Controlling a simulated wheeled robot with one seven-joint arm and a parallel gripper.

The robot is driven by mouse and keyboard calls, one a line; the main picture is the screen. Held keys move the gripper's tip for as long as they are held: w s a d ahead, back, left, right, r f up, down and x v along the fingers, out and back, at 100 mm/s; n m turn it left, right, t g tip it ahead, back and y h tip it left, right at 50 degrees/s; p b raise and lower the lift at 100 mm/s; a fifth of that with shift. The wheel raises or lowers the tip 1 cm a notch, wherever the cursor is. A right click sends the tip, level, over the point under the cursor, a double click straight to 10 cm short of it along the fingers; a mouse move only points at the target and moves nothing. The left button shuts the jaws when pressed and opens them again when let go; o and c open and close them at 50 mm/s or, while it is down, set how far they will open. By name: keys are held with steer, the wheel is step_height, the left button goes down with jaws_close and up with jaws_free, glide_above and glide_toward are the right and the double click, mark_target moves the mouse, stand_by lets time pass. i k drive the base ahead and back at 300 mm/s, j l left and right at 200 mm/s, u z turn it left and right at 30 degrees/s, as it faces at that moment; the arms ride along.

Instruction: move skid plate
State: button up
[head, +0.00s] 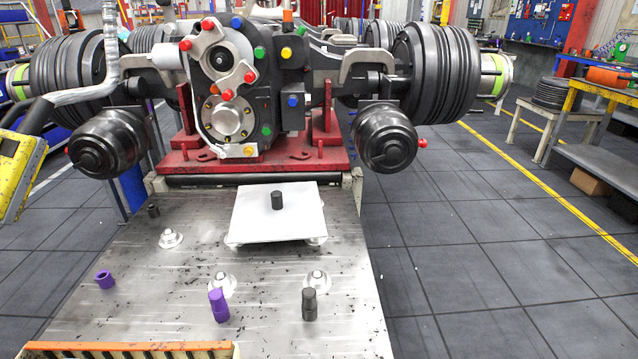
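A flat, pale, roughly square plate (255,222), which looks like the skid plate, lies at the back of the metal platform in front of the axle. A short dark upright knob (277,200) stands at its middle. The plate sits slightly raised, with small light supports showing under its front edge. My gripper is not in view, so I cannot tell whether it is open or shut.
The large axle assembly (228,55) on a red stand (320,155) rises behind the plate. On the metal platform (150,290) are purple pegs (218,306), dark pegs (309,304) and round metal mounts (170,238).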

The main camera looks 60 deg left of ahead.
mark_target(284, 211)
steer(key=i, duration=4.4)
steer(key=i+u, duration=0.1)
steer(key=u, duration=4.4)
